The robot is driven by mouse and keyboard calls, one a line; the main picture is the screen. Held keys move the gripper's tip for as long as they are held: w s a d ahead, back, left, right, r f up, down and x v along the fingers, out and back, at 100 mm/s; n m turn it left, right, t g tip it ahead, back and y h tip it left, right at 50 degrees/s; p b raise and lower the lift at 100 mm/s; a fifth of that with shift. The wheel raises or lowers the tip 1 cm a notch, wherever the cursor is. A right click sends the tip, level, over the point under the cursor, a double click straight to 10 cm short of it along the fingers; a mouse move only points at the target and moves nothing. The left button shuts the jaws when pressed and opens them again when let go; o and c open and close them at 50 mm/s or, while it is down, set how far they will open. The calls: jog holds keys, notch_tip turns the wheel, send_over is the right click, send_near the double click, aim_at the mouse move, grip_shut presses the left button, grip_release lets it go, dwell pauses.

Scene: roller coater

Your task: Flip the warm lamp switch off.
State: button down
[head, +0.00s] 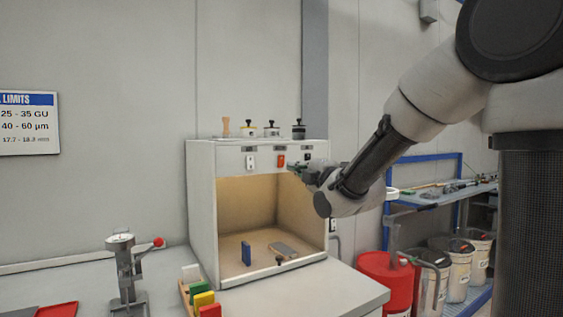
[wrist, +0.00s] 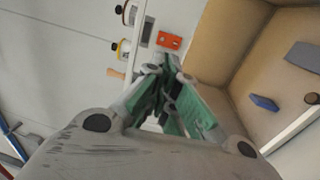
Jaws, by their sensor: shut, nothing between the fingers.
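A light booth (head: 203,205) stands on the bench with its inside lit in a warm yellow tone. Its front panel carries a white switch (head: 250,161) at left and a red-orange switch (head: 281,160) in the middle. A small plate sits above each, too small to read, so I cannot tell which is the warm lamp's. The right end of the panel is partly hidden by my arm. My gripper (head: 293,168) is shut and empty, just right of and slightly below the red-orange switch. In the wrist view the red-orange switch (wrist: 169,41) lies just beyond the fingertips (wrist: 164,72); contact is unclear.
Small pots (head: 272,130) and a wooden-handled item (head: 226,127) stand on the booth's top. A blue block (head: 246,253) and a grey plate lie inside. A gauge stand (head: 124,270) and coloured cards (head: 203,300) are at front left. A red drum (head: 386,278) stands at right.

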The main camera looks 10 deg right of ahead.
aim_at(275, 157)
jog(key=x, duration=0.8)
jog(key=shift+w+a, duration=0.15)
jog(key=shift+w, duration=0.2)
jog(key=shift+w+a+r, duration=0.1)
jog(key=shift+w+r, duration=0.05)
jog(key=shift+w, duration=0.1)
jog(key=shift+w+r, duration=0.15)
jog(key=shift+w, duration=0.15)
jog(key=shift+s, duration=0.15)
